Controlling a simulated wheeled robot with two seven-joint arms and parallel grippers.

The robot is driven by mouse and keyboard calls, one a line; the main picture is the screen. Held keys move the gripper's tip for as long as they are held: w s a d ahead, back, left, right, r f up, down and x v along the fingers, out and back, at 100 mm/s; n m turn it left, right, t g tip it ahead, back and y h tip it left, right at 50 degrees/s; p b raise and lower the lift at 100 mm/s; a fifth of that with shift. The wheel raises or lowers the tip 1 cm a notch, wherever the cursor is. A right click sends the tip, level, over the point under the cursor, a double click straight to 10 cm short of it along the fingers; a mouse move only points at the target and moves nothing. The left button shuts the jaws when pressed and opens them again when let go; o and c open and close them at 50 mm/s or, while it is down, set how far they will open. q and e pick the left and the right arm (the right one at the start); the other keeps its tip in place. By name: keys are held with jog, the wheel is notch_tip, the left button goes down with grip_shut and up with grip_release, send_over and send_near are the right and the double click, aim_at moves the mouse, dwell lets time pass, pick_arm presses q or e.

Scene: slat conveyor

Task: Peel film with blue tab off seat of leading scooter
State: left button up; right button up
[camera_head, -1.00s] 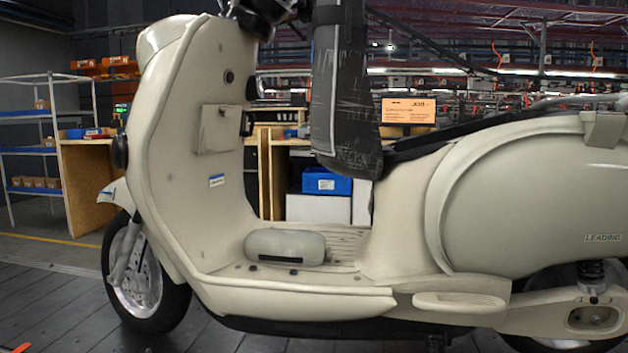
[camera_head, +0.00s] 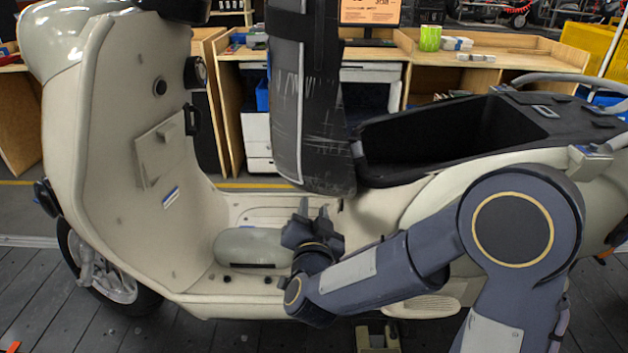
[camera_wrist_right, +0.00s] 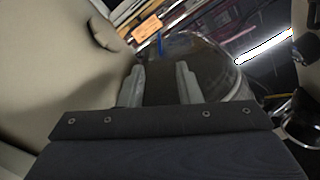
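The cream scooter (camera_head: 90,130) stands side-on. Its dark seat (camera_head: 318,120) is tipped up, nearly vertical, with pale wrinkle marks like clear film on it. The open storage bin (camera_head: 470,135) lies to the right of the seat. I see no blue tab on the seat. My right gripper (camera_head: 314,208) points up just below the seat's lower end, in front of the footboard. In the wrist view its two fingers (camera_wrist_right: 160,80) are apart with nothing visibly held, and a dark, shiny, film-like surface (camera_wrist_right: 205,55) lies beyond them. My left gripper is out of view.
The leg shield (camera_head: 115,150) rises at the left.

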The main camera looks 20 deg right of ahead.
jog(key=x, duration=0.7)
jog(key=shift+w+d+r+p, duration=0.1)
jog(key=shift+w+d+p, duration=0.2)
jog(key=shift+p, duration=0.1)
jog(key=shift+a, duration=0.1)
grip_shut()
